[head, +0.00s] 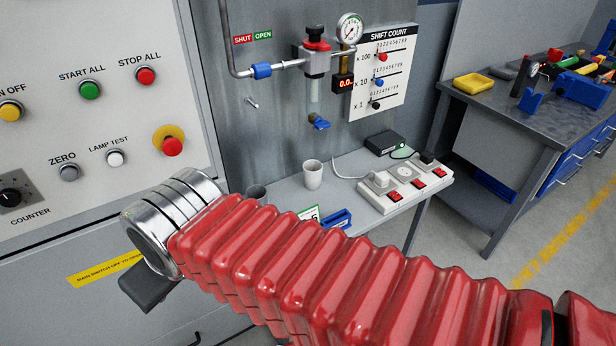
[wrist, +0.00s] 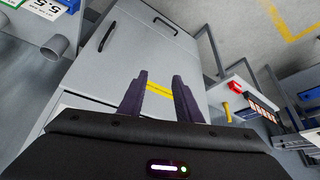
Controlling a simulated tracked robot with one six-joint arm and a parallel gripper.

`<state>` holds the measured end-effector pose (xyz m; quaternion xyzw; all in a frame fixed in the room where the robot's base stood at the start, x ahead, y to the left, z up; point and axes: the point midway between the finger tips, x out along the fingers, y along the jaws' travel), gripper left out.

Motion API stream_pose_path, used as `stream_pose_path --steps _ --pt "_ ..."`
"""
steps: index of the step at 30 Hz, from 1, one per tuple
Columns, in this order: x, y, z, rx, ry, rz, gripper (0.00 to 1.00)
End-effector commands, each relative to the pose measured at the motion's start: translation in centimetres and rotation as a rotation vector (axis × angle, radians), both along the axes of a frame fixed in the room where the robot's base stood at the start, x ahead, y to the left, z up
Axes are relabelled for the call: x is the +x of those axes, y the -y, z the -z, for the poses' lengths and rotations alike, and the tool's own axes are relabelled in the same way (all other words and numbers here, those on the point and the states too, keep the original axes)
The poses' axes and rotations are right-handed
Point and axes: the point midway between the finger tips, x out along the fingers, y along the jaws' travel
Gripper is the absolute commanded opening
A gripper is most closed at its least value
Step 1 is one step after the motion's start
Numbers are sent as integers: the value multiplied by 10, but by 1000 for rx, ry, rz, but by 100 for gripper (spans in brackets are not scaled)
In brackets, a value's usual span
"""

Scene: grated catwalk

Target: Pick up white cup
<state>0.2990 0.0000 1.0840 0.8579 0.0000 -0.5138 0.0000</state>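The white cup (head: 313,174) stands upright on the small grey shelf (head: 283,186) below the tap in the head view. A grey cup (head: 257,193) stands to its left, partly hidden by my red arm. In the wrist view, my gripper (wrist: 158,78) shows two dark fingers apart with nothing between them, pointing toward the grey cabinet (wrist: 125,60). In the head view my gripper's dark end is at the lower left, away from the white cup. A grey cup (wrist: 55,47) also shows at the upper left of the wrist view; the white cup is not clearly visible there.
A power strip (head: 405,187) with red switches and a black box (head: 385,143) sit right of the cup. A blue item (head: 337,219) lies at the shelf front. The control panel (head: 95,120) is at left. A workbench (head: 510,115) stands at right, with open floor before it.

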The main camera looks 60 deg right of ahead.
Motion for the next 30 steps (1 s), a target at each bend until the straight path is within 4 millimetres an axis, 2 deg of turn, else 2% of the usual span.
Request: stream_pose_path --steps 5,8,12,17,22,27,30 --pt "0 0 0 0 0 0 32" --pt "1 1 0 -1 1 4 39" --pt "13 13 4 -9 17 38 49" --pt "42 52 13 -37 66 125 60" --pt "76 110 27 -83 142 242 72" --pt "97 172 43 -129 217 347 72" --pt "103 209 54 -154 259 402 72"
